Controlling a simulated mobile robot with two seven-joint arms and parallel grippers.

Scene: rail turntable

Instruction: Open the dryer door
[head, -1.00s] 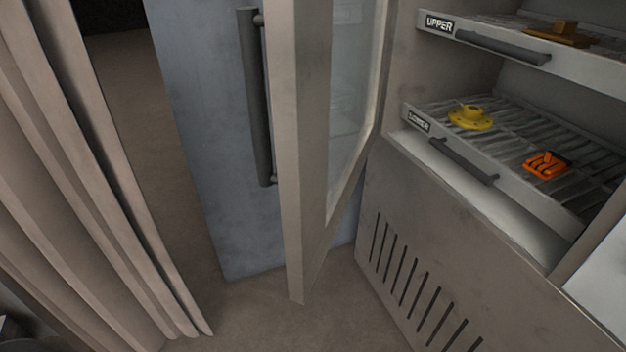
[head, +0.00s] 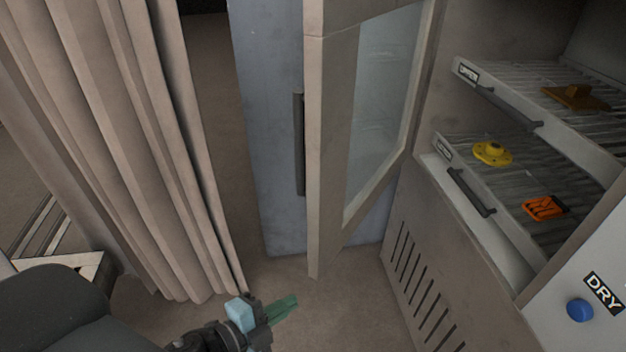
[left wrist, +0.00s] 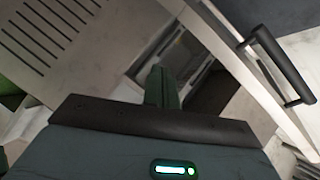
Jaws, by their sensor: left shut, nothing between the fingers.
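The dryer door (head: 332,150), a pale frame with a glass pane, stands swung open on the left of the dryer cabinet (head: 425,255). The cabinet's inside is exposed. A dark vertical handle (head: 299,145) shows at the door's outer side in the head view; a dark handle (left wrist: 283,65) also shows at the right of the left wrist view. My left gripper (head: 284,308) is low in the head view, in front of and below the door, apart from it. Its green fingers (left wrist: 161,88) are shut with nothing between them. My right gripper is out of view.
An upper rack (head: 500,104) holds a brown part (head: 575,96). A lower rack (head: 462,172) holds a yellow part (head: 491,153) and an orange part (head: 544,207). A curtain (head: 120,130) hangs at left. A blue button (head: 579,310) sits below a DRY label at right.

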